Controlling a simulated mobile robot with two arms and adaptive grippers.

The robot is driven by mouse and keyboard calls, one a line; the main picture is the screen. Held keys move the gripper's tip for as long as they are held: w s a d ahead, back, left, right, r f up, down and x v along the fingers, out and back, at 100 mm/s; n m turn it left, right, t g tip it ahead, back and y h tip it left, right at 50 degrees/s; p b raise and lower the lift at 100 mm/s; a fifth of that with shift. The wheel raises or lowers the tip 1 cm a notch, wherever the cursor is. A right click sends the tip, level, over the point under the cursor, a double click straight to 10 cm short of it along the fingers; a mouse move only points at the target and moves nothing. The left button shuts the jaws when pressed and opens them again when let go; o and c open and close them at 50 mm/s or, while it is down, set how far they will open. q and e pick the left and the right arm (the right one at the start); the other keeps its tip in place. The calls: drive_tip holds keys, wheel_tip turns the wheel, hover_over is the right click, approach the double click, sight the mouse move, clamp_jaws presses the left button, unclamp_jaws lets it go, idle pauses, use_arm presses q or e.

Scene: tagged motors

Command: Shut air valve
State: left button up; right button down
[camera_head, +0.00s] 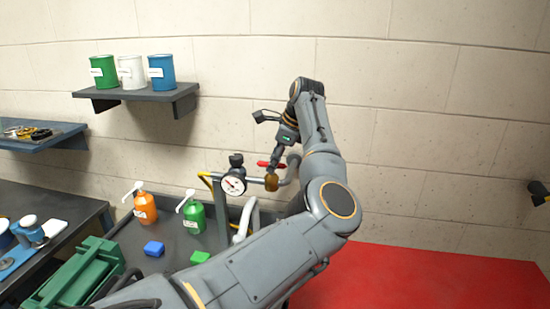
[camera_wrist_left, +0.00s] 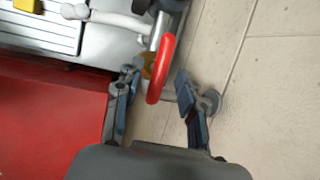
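The air valve's red handle (camera_head: 265,164) is on the pipework beside a round white gauge (camera_head: 233,182), near the wall. In the left wrist view the red handle (camera_wrist_left: 161,70) is a long bar reaching between my fingers. My left gripper (camera_wrist_left: 156,88) is open around it, with a finger on each side. A gap shows between the handle and the right finger; the left finger is closer, and I cannot tell if it touches. In the head view my left gripper (camera_head: 277,160) is at the handle, its fingers small and partly hidden. My right gripper's fingers are not seen.
A wall shelf (camera_head: 135,92) carries three cans. A red surface (camera_head: 430,279) lies clear at lower right.

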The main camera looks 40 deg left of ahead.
use_arm(q)
clamp_jaws()
